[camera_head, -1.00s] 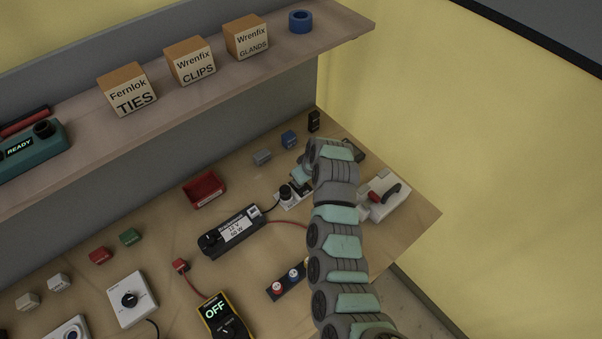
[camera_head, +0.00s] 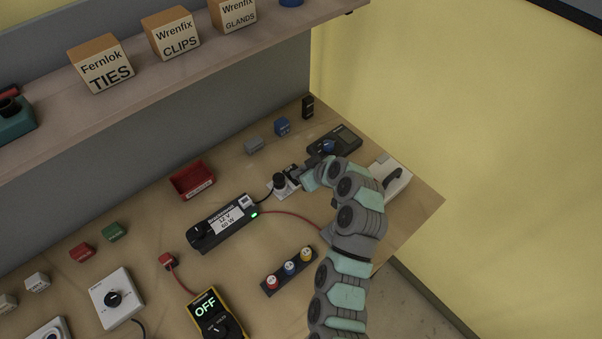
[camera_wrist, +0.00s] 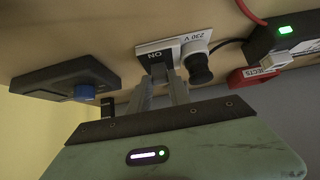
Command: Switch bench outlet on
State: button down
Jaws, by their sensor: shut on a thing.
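The bench outlet (camera_head: 287,189) is a white plate with a black plug at its left end and a dark switch part at its right. In the wrist view the outlet (camera_wrist: 143,48) bears "230 V" beside the plug (camera_wrist: 201,68) and "ON" on the dark switch part (camera_wrist: 153,57). My gripper (camera_wrist: 163,74) has its two fingers at this switch part, closed on the switch, with the fingertips partly hiding it. In the head view my gripper (camera_head: 299,174) is at the outlet's right end, and my wrist covers part of that area.
The black 12 V power supply (camera_head: 222,223) shows a lit green light (camera_head: 254,214). A dark device with a blue knob (camera_head: 334,142) lies just beyond my gripper. A red bin (camera_head: 193,181), a colored button strip (camera_head: 289,270) and a meter reading OFF (camera_head: 214,315) lie nearby.

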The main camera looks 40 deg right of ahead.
jog(key=shift+f, duration=0.15)
jog(key=c, duration=1.2)
grip_release()
jog(key=v, duration=1.1)
jog(key=shift+b, duration=0.45)
jog(key=shift+w, duration=0.1)
